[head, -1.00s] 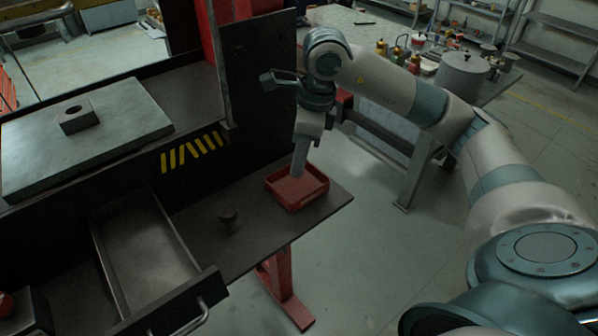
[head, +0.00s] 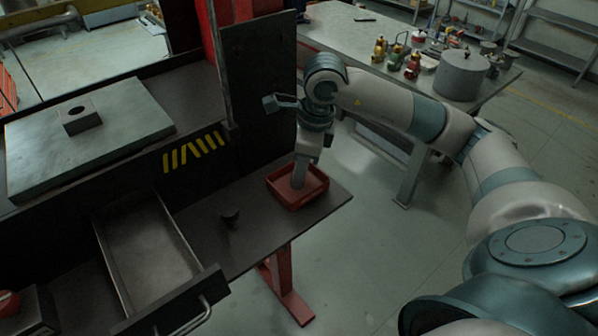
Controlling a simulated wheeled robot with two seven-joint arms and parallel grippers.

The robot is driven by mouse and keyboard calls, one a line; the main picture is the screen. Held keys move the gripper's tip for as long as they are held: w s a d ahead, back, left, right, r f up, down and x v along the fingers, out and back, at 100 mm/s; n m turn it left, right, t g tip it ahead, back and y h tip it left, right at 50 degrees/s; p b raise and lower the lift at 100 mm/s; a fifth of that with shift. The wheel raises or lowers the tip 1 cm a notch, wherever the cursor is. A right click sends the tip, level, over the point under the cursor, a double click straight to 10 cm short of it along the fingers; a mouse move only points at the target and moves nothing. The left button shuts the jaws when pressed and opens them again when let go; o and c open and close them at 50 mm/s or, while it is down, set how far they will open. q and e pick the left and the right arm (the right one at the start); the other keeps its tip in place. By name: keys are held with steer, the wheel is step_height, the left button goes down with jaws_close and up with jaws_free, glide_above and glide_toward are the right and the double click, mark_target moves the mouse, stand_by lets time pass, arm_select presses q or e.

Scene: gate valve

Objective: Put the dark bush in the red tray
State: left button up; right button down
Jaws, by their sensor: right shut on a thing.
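The red tray (head: 322,190) sits on the dark shelf at the right end of the bench. My right gripper (head: 298,184) reaches down into the tray from above, with its fingertips low inside the walls. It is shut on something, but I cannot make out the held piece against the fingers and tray. My left gripper is out of view.
An open drawer (head: 150,255) with a bar handle lies left of the shelf. A grey plate with a square block (head: 80,120) is on the bench. A dark upright panel (head: 262,85) stands behind the tray. A table (head: 340,25) with bottles and a pot is behind my arm.

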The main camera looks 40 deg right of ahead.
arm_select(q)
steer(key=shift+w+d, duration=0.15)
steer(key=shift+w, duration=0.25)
arm_select(e)
steer(key=shift+f, duration=0.1)
steer(key=c, duration=1.7)
jaws_free()
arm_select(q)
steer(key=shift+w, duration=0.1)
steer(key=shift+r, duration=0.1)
